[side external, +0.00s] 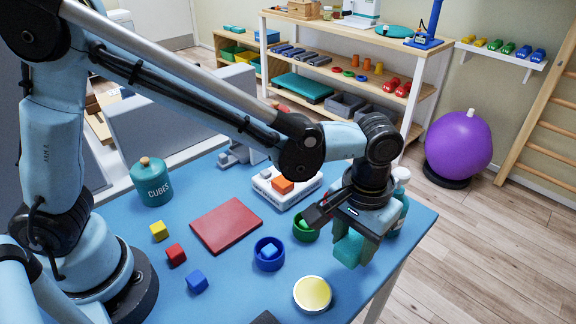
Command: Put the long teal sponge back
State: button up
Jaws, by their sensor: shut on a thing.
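The teal sponge (347,250) hangs below my gripper (357,232) near the right edge of the blue table (240,300) in the side external view. My gripper points down and is shut on the sponge. The gripper hides the sponge's upper part. I cannot tell whether its lower end touches the table.
A green bowl (306,232) stands just left of my gripper, and a bottle (401,178) is close behind it. A blue bowl (268,262), yellow-topped round thing (312,293), red mat (226,225), several cubes and a teal CUBES jar (153,186) occupy the table.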

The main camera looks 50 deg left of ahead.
aim_at(352, 250)
jog(key=shift+w+a+f, duration=0.3)
jog(key=shift+w+f, duration=0.1)
jog(key=shift+w, duration=0.15)
jog(key=shift+w+a+f, duration=0.25)
jog(key=shift+w+f, duration=0.15)
jog(key=shift+w, duration=0.15)
jog(key=shift+f, duration=1.95)
jog(key=o, duration=1)
jog(key=shift+f, duration=0.1)
